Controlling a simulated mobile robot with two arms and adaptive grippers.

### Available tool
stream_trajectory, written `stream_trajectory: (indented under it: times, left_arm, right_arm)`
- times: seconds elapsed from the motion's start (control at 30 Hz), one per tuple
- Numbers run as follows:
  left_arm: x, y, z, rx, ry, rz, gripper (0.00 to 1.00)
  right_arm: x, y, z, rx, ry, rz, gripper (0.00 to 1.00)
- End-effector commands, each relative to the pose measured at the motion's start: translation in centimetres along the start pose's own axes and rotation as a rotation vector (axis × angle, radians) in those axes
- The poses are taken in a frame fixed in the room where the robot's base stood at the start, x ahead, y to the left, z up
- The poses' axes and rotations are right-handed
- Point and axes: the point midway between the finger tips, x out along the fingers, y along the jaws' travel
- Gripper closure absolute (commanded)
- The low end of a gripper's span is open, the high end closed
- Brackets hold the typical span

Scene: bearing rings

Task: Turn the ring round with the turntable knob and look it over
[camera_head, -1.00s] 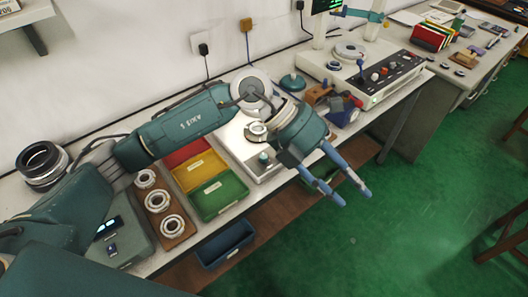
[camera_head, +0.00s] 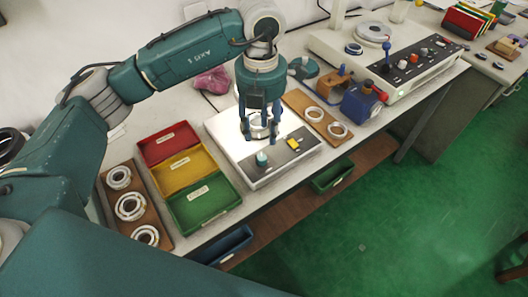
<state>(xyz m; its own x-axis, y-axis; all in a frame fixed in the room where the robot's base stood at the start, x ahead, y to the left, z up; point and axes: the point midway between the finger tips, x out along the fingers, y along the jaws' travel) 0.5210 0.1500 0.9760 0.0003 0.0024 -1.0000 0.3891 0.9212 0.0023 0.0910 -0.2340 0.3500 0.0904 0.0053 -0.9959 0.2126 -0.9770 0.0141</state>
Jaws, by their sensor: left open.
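A metal bearing ring (camera_head: 259,131) sits on the lit top of the white inspection box (camera_head: 225,143). My left gripper (camera_head: 259,137) points straight down over it. Its fingers are open, one on each side of the ring, and partly hide it. I cannot tell whether they touch the ring. A small teal knob (camera_head: 262,159) stands on the box's front part, just in front of the fingers and apart from them. A yellow button (camera_head: 293,143) is to its right. My right gripper is not in view.
Red (camera_head: 168,144), yellow (camera_head: 183,172) and green (camera_head: 205,204) trays stand left of the box. A wooden board (camera_head: 110,198) with three rings lies further left. Another board (camera_head: 325,120) with rings and a blue device (camera_head: 361,103) are to the right.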

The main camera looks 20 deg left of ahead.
Motion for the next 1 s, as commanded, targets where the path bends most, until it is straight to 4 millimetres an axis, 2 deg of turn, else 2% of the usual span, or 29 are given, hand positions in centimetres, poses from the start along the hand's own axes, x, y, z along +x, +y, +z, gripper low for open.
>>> stream_trajectory:
  times: [0.03, 0.13, 0.5, 0.7, 0.97, 1.0]
  left_arm:
    - [0.5, 0.0, -0.1, -0.001, 0.004, -0.001, 0.58]
    - [2.0, 0.0, -0.2, 0.000, 0.006, -0.002, 0.58]
    - [8.5, -0.1, -0.1, 0.000, 0.003, -0.003, 0.58]
    - [10.0, -0.1, -0.1, 0.001, 0.001, -0.003, 0.58]
    - [10.2, -0.1, 0.0, 0.001, 0.000, -0.002, 0.58]
    - [10.2, -0.1, 0.0, 0.001, 0.000, -0.002, 0.62]
  right_arm:
    - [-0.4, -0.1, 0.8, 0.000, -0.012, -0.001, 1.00]
    - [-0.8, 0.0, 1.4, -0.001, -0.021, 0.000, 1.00]
    - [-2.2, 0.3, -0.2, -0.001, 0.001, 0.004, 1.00]
    - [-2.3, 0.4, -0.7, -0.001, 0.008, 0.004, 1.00]
    - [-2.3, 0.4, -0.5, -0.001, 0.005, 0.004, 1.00]
    - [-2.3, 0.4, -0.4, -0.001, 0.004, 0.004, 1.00]
